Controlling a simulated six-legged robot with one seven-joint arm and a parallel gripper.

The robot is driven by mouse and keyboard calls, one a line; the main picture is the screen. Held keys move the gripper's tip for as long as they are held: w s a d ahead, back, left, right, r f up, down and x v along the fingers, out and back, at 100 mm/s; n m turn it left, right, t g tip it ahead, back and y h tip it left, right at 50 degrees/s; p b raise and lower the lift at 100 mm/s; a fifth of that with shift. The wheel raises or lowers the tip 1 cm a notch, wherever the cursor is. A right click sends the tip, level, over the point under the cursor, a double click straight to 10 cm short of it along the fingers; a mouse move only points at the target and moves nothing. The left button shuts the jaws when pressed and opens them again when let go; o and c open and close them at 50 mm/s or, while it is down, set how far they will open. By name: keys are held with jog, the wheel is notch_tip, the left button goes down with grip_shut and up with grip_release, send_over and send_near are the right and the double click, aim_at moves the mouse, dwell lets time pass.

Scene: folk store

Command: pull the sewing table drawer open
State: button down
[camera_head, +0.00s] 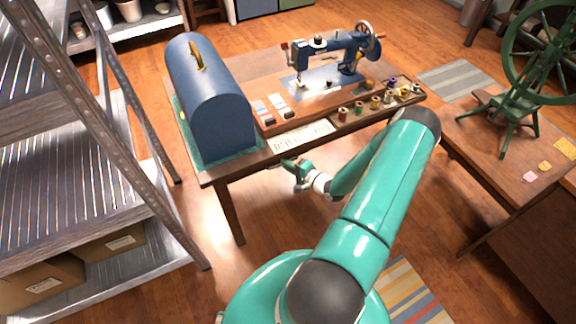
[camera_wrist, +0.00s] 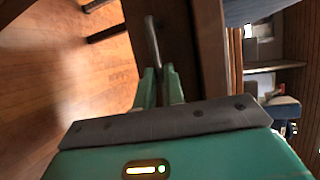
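The sewing table (camera_head: 225,172) stands in the middle of the head view, with a blue sewing machine (camera_head: 335,55) on top. In the wrist view a dark wooden front (camera_wrist: 180,35) carries a slim metal bar handle (camera_wrist: 152,38). It appears to be the drawer front, and no open gap shows along it. My gripper (camera_head: 296,170) is just in front of the table's near edge. In the wrist view my gripper's green fingers (camera_wrist: 159,72) are apart, one on each side of the handle's near end. Whether they touch the handle is not clear.
A blue domed case (camera_head: 208,95) and several thread spools (camera_head: 375,101) are on the table. A metal shelf rack (camera_head: 135,150) stands at left. A green spinning wheel (camera_head: 515,105) stands on another table at right. Wooden floor lies clear below my gripper.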

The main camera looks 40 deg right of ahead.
jog(key=shift+s, duration=0.15)
jog(key=s+a, duration=0.3)
jog(key=s, duration=0.7)
jog(key=s+a, duration=0.3)
jog(key=s, duration=0.7)
jog(key=shift+s, duration=0.4)
jog(key=shift+a, duration=0.1)
jog(key=c, duration=1.5)
grip_release()
jog(key=v, duration=1.3)
jog(key=shift+s+r, duration=0.1)
jog(key=shift+s, duration=0.3)
